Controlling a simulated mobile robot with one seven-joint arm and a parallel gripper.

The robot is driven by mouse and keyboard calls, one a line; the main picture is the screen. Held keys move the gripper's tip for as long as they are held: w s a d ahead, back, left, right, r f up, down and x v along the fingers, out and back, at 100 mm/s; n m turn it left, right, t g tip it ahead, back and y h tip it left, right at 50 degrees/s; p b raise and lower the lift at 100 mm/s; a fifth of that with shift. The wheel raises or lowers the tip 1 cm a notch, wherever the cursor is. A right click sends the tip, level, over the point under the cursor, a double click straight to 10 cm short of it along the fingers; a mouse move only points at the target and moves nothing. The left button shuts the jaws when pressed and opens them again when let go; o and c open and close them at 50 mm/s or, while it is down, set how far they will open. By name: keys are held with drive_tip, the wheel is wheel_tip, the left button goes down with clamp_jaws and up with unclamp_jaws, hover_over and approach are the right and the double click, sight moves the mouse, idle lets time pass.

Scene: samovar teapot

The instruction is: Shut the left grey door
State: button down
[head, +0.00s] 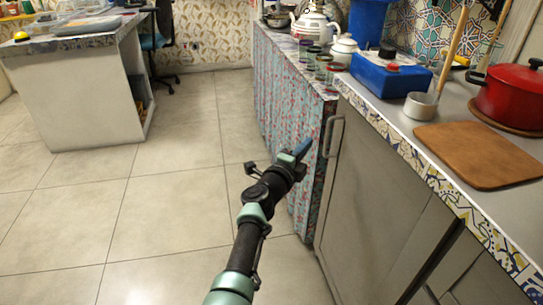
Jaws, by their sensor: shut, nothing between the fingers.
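The left grey door (372,190) is a flat grey cabinet panel under the counter, at the right of the head view. Its pale bar handle (329,136) is near its upper left edge. I cannot tell from this angle whether the door stands slightly ajar. My gripper (301,149) is shut and empty, just left of the handle and in front of the patterned curtain. It looks close to the handle, but I see no clear contact. My arm reaches up from the bottom middle. The lower part of the door is cut off by the frame.
A patterned curtain (280,105) hangs left of the door. The tile-edged counter above carries a blue box (390,77), a wooden board (478,155) and a red pot (512,97). A white island (82,95) stands far left. The tiled floor (165,205) between is clear.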

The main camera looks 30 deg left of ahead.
drive_tip(key=s+a+p, duration=0.1)
drive_tip(key=s+p, duration=0.4)
drive_tip(key=s, duration=0.3)
drive_tip(key=shift+f, duration=0.3)
drive_tip(key=d+r+n+t+y, duration=0.1)
drive_tip(key=d+r+n+t, duration=0.2)
drive_tip(key=r, duration=0.8)
drive_tip(key=d+r+n+t+y, duration=0.15)
drive_tip(key=d+r+n, duration=0.35)
drive_tip(key=r, duration=0.7)
drive_tip(key=d+r+n+t+y, duration=0.2)
drive_tip(key=d+r, duration=0.3)
drive_tip(key=r, duration=0.6)
drive_tip(key=s+d+r+n+t+h+p, duration=0.1)
drive_tip(key=s+d+r+n+h, duration=0.25)
drive_tip(key=s+d+r, duration=0.6)
drive_tip(key=s+d+r+n+t+h+p, duration=0.1)
drive_tip(key=s+d+r+n+t+h, duration=0.2)
drive_tip(key=s+d+r, duration=0.65)
drive_tip(key=s+a+r+p, duration=0.1)
drive_tip(key=r+p, duration=1.3)
drive_tip(key=r, duration=0.1)
drive_tip(key=s+a+r+g+p, duration=0.1)
drive_tip(key=s+r+p, duration=0.1)
drive_tip(key=r+p, duration=1.3)
drive_tip(key=shift+s+a+n+y, duration=0.2)
drive_tip(key=shift+a+n+y, duration=0.15)
drive_tip(key=shift+y, duration=0.05)
